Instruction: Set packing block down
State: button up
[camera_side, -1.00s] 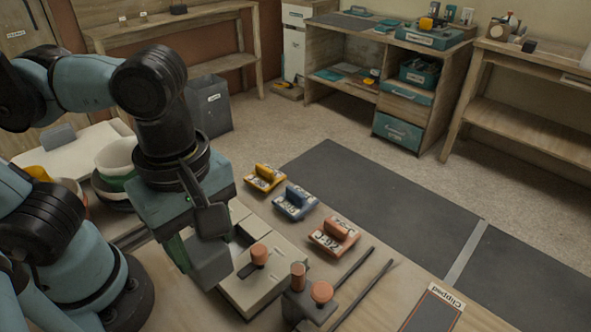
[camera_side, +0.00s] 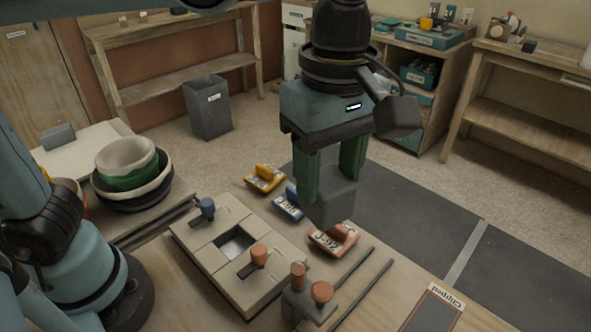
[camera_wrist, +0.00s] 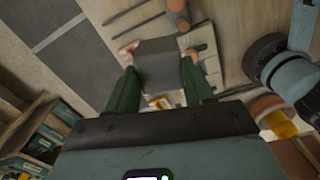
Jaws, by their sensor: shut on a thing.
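My gripper (camera_side: 332,180) is shut on a plain grey block, the packing block (camera_side: 331,204), with its green fingers on either side of it. In the wrist view the packing block (camera_wrist: 158,65) is between the fingers of my gripper (camera_wrist: 160,80). The beige fixture (camera_side: 205,240) stands to the left of the block, with a square opening (camera_side: 236,243) in its top. I cannot tell the exact height of the block above the bench.
A bracket with orange knobs (camera_side: 308,302) and dark rods (camera_side: 362,294) lie nearby. A yellow tool (camera_side: 265,178) is behind. A tray labelled "Clipped" (camera_side: 435,308) is front right. Bowls (camera_side: 130,165) are left.

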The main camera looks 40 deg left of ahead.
jog(key=w+d+f+m, duration=0.1)
jog(key=w+d+f, duration=0.1)
jog(key=w, duration=0.3)
jog(key=w+d+f+m, duration=0.1)
jog(key=w+d+f, duration=0.1)
jog(key=w, duration=0.3)
notch_tip(320, 180, down, 15)
jog(key=shift+s+r, duration=0.1)
jog(key=shift+r, duration=0.1)
jog(key=shift+f, duration=0.15)
jog(key=o, duration=1)
